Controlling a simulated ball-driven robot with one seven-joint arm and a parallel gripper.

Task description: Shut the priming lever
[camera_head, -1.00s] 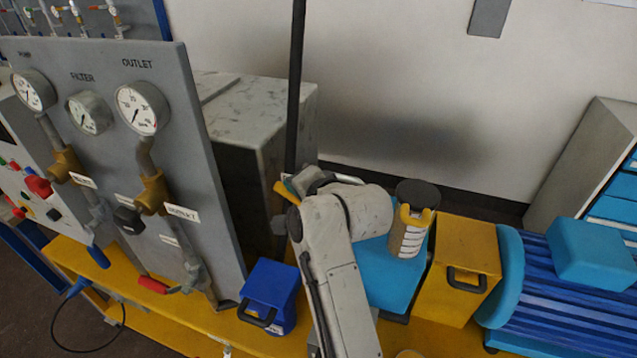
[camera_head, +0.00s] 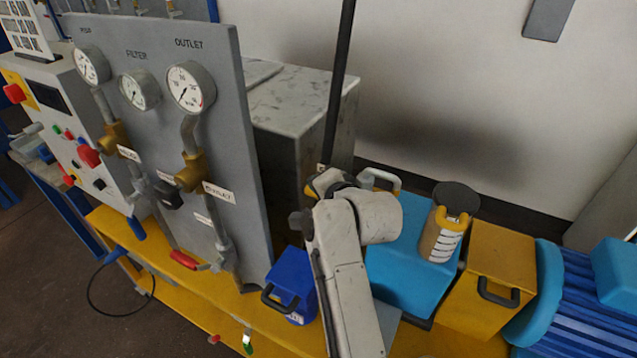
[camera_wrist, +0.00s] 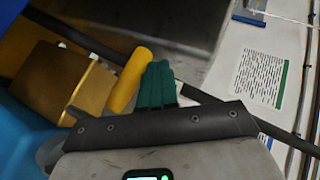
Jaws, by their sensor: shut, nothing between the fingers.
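A yellow rounded grip, which looks like the priming lever's handle (camera_wrist: 130,80), lies right against the left side of my gripper (camera_wrist: 158,86) in the wrist view. My gripper's green fingers are together with nothing between them. Whether they touch the grip, I cannot tell. In the head view, a small yellow piece (camera_head: 324,183) shows beside my wrist, above the blue pump body (camera_head: 400,265). My own arm hides the fingers and most of the lever there.
A tall dark pole (camera_head: 341,80) stands behind my wrist. The gauge panel (camera_head: 160,150) is at left, a blue box (camera_head: 292,285) in front. A container with a dark lid (camera_head: 445,225) and a yellow box (camera_head: 490,270) stand at right.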

